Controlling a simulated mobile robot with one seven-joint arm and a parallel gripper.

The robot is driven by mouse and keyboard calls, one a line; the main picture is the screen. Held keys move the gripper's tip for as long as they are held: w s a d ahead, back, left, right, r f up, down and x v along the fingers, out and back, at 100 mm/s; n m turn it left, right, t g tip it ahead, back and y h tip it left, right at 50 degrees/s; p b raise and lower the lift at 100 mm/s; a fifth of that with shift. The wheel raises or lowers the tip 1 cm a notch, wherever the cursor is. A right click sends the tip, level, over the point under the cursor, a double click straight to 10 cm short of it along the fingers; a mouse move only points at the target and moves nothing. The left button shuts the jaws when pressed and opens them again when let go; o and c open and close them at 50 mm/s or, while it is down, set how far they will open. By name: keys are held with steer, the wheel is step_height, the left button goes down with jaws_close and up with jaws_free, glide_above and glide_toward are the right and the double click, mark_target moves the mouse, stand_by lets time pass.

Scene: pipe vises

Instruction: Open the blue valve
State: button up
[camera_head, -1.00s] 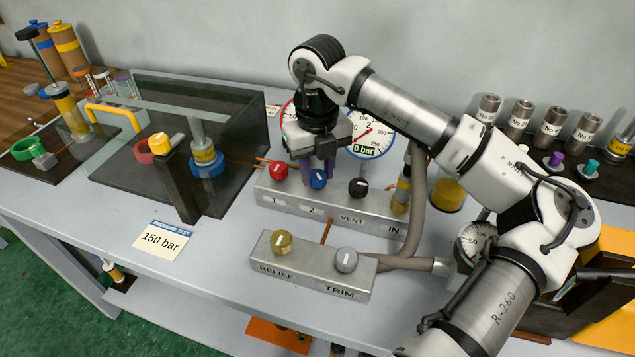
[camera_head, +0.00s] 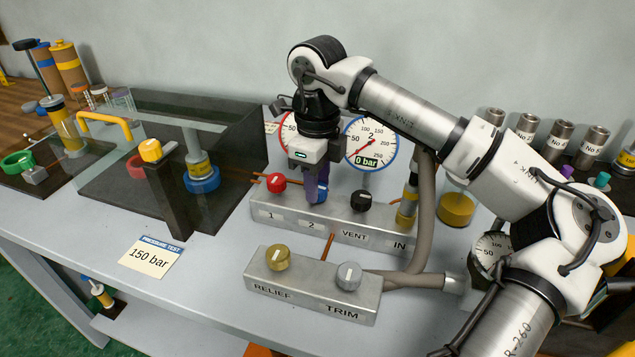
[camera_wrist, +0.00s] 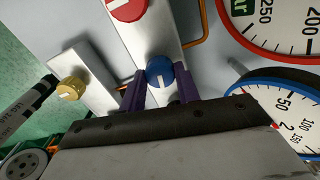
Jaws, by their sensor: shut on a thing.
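The blue valve (camera_head: 321,194) is a round knob with a white mark, on the metal manifold block (camera_head: 290,215) above the label 2. Most of it is hidden behind my gripper (camera_head: 314,190) in the head view. In the wrist view the blue knob (camera_wrist: 160,72) sits between my two purple fingers (camera_wrist: 160,88), its white mark facing the camera. My gripper points down and is shut on the knob, one finger on each side. The blue-rimmed gauge (camera_head: 372,142) behind the block is labelled 2 and its display reads 0 bar.
A red knob (camera_head: 276,182) stands close left of my gripper and a black VENT knob (camera_head: 361,201) to the right. A front block carries a brass RELIEF knob (camera_head: 278,257) and a grey TRIM knob (camera_head: 349,275). A 150 bar card (camera_head: 152,257) lies on the bench.

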stand_by(0.3)
steer(key=o, duration=1)
step_height(320, 180, up, 14)
steer(key=shift+f, duration=0.1)
steer(key=shift+s, duration=0.1)
